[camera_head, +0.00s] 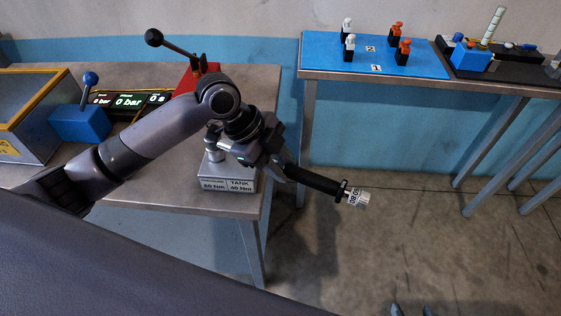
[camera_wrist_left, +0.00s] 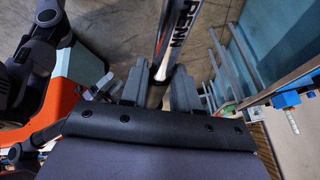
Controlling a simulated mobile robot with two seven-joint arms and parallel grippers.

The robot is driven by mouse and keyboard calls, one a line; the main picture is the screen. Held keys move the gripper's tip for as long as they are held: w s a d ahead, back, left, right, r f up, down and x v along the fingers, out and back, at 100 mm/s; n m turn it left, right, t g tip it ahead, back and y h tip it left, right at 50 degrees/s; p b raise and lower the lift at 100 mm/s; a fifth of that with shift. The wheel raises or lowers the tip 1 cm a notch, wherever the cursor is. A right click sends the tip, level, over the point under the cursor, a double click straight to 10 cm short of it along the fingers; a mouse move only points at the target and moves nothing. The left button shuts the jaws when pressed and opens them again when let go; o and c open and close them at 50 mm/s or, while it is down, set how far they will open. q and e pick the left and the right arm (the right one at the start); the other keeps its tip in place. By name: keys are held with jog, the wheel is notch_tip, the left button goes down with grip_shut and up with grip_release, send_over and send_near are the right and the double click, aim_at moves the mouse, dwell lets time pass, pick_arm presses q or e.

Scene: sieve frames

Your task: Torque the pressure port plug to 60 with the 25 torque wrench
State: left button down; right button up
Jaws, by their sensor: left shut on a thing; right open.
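My left gripper (camera_head: 276,163) is shut on a torque wrench with a black handle (camera_head: 315,181). The handle slopes down to the right, over the floor beyond the table edge, and ends in a pale collar with small digits. In the left wrist view, a shaft with lettering (camera_wrist_left: 182,30) runs between the fingers (camera_wrist_left: 158,92). A metal block (camera_head: 229,184) on the table carries labels, one reading "TANK 40 Nm", the other ending in "60 Nm". A metallic cylinder (camera_head: 213,153) stands above its left label; my arm partly hides this area, so I cannot tell whether the wrench touches it. My right gripper (camera_head: 411,310) is open at the bottom edge.
A blue box with a lever (camera_head: 79,123), a display reading "0 bar" (camera_head: 128,102) and a red stand with a black-knobbed lever (camera_head: 195,76) are on the left table. A second table holds a blue mat (camera_head: 336,63) with several small figure-like parts. Floor between tables is clear.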

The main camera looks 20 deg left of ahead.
pick_arm(q)
jog(key=shift+s, duration=0.2)
jog(key=shift+s+a+m+g+p, duration=0.15)
jog(key=shift+s+m+g+p, duration=0.2)
jog(key=shift+s+m, duration=0.15)
jog(key=shift+s, duration=0.2)
dwell(0.3)
jog(key=shift+s+a+m+g, duration=0.2)
jog(key=shift+s+m+g, duration=0.05)
jog(key=shift+s+m, duration=0.25)
jog(key=shift+s, duration=0.15)
dwell(0.3)
jog(key=shift+s+a+m, duration=0.25)
jog(key=shift+s+m, duration=0.25)
jog(key=shift+s, duration=0.05)
jog(key=shift+s+a+g, duration=0.1)
jog(key=shift+s+g, duration=0.05)
jog(key=shift+g, duration=0.15)
